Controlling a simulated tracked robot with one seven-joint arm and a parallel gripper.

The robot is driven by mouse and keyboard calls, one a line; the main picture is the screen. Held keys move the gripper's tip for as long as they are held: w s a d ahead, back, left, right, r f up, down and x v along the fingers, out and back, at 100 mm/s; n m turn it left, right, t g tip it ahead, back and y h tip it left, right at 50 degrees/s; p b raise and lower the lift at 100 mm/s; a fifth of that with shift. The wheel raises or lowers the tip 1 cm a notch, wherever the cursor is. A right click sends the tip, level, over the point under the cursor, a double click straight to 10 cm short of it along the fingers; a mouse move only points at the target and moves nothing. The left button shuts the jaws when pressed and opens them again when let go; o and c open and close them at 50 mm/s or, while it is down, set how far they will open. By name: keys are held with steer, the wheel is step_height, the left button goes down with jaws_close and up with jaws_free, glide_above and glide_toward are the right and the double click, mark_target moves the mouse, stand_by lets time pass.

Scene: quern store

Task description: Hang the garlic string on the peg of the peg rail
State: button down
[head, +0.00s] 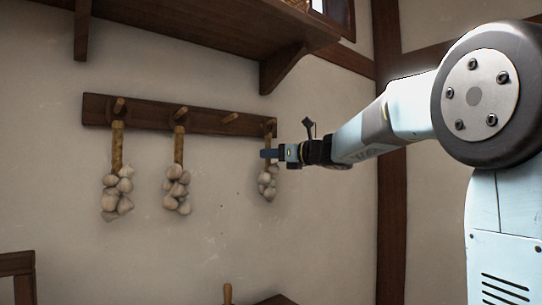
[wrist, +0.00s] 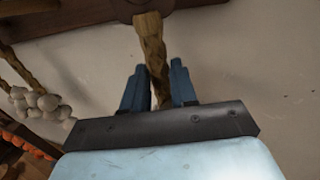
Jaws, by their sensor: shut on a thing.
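The dark wooden peg rail (head: 205,119) runs along the wall, with several pegs. My gripper (head: 268,154) is at its right end, shut on the braid of a garlic string (head: 267,184), whose pale bulbs hang below the fingers. In the wrist view the braid (wrist: 153,52) passes between my gripper's blue fingers (wrist: 158,88) and its top reaches the rail (wrist: 80,18). In the head view that top overlaps the rightmost peg (head: 270,124). I cannot tell whether it is around the peg or only in front of it.
Two other garlic strings hang from the left peg (head: 117,175) and the second peg (head: 177,175). The third peg (head: 230,118) is bare. A wooden shelf (head: 200,25) with brackets is above the rail. A dark post (head: 391,215) stands to the right.

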steer(key=c, duration=0.8)
jaws_free()
steer(key=s+d+f+m+t+h, duration=0.25)
steer(key=s+d+m+h, duration=0.4)
steer(key=d+m, duration=0.45)
steer(key=s+d+f+m+t+h, duration=0.1)
steer(key=s+d+m+t+h, duration=0.3)
steer(key=s+d+m+h, duration=0.7)
steer(key=s+a+f+m+g+y, duration=0.2)
steer(key=s+f+m+g, duration=0.4)
steer(key=s+f+m, duration=0.4)
steer(key=s+a+f+m+g+y, duration=0.2)
steer(key=s+f+m+g, duration=0.4)
steer(key=s+f+m, duration=0.4)
step_height(320, 180, down, 6)
steer(key=a+m, duration=0.1)
steer(key=m, duration=0.2)
steer(key=shift+s+a+m+g, duration=0.25)
steer(key=shift+a+m+g, duration=0.1)
steer(key=shift+a+m, duration=0.05)
